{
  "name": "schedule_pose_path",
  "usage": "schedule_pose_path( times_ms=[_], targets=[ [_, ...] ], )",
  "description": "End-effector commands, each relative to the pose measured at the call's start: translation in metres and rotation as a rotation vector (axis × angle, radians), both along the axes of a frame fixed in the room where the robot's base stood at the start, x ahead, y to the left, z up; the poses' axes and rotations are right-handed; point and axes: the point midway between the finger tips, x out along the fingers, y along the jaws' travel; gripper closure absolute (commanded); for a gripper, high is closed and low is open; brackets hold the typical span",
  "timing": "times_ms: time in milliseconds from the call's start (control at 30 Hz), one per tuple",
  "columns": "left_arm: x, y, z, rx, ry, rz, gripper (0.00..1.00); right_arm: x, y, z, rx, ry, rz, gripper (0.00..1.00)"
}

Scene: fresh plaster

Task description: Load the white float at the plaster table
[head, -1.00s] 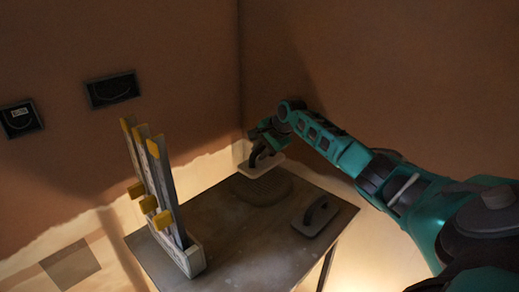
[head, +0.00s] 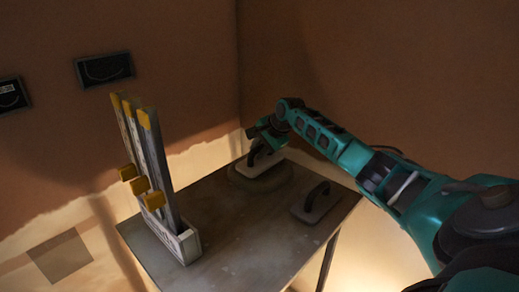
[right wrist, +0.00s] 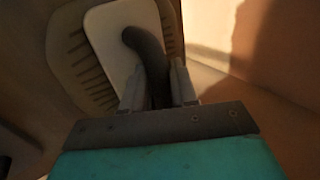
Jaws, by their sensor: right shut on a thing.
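The white float (head: 262,164) is a pale flat plate with a dark curved handle (right wrist: 147,45). My right gripper (head: 264,143) is shut on the handle; the wrist view shows both fingers (right wrist: 158,88) around it. The float is over the round, ridged plaster mound (head: 283,184) at the far end of the plaster table (head: 215,213). The wrist view shows the mound's grooves (right wrist: 72,62) on both sides of the plate. I cannot tell whether the plate touches it. My left gripper is not in view.
A second float (head: 314,203) with a dark handle lies on the table's right side. A box rack (head: 181,243) at the left holds tall grey bars with yellow ends. Brown walls meet behind the table. Dark panels (head: 103,69) hang on the left wall. The table's front middle is clear.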

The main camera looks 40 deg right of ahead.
Motion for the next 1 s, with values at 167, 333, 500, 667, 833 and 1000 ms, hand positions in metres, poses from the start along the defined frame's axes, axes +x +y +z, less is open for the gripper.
schedule_pose_path(
  times_ms=[167, 333, 500, 667, 833, 1000],
  targets=[
    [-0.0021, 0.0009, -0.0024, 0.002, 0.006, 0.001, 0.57, 0.0002, -0.0002, 0.0006, 0.000, -0.001, 0.000, 0.97],
    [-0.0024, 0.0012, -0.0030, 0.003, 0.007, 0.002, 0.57, 0.0002, -0.0001, -0.0003, 0.000, -0.001, 0.000, 0.97],
    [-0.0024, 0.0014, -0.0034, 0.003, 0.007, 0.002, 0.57, 0.0002, -0.0002, -0.0023, 0.001, -0.001, -0.001, 0.97],
    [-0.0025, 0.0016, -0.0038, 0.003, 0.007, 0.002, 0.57, 0.0002, -0.0002, -0.0042, 0.001, -0.001, -0.001, 0.97],
    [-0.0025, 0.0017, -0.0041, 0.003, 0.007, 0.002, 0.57, 0.0003, -0.0003, -0.0063, 0.001, -0.002, -0.001, 0.97],
    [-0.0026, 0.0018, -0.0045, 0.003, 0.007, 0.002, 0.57, 0.0003, -0.0003, -0.0083, 0.001, -0.002, -0.001, 0.97]
  ],
)
